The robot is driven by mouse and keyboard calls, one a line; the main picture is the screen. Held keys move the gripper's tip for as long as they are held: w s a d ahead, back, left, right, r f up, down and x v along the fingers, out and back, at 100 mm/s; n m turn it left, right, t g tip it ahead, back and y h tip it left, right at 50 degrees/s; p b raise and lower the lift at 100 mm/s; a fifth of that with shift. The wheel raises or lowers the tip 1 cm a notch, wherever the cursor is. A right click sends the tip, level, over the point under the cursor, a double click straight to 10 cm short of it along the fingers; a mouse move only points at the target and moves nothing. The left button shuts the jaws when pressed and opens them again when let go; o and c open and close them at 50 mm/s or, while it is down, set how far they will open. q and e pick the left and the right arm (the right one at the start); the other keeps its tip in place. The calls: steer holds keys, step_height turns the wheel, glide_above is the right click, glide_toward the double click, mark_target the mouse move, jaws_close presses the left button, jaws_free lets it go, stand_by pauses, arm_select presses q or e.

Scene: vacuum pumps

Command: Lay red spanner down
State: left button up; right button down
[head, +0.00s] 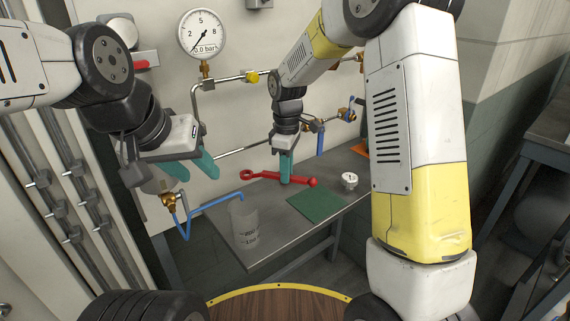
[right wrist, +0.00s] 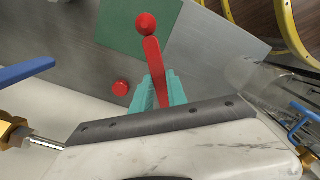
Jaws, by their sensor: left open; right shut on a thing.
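A red spanner (head: 298,181) is gripped in the teal fingers of my right gripper (head: 285,168), over the back part of the grey metal bench (head: 222,215). In the right wrist view the spanner (right wrist: 152,60) runs between the fingers (right wrist: 160,88), its round end reaching over the green mat (right wrist: 118,22). I cannot tell whether it touches the bench. The green mat also shows in the head view (head: 316,204), just in front of the spanner. My left gripper (head: 190,170) is open and empty, left of the bench near a brass valve (head: 170,201).
A small white gauge (head: 349,180) is right of the spanner. A pressure gauge (head: 202,34) and pipes are on the wall behind.

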stand_by(0.3)
steer(key=shift+d+f, duration=0.1)
steer(key=shift+f, duration=3.15)
steer(key=c, duration=1.6)
jaws_free()
steer(key=o, duration=0.5)
steer(key=shift+r, duration=0.1)
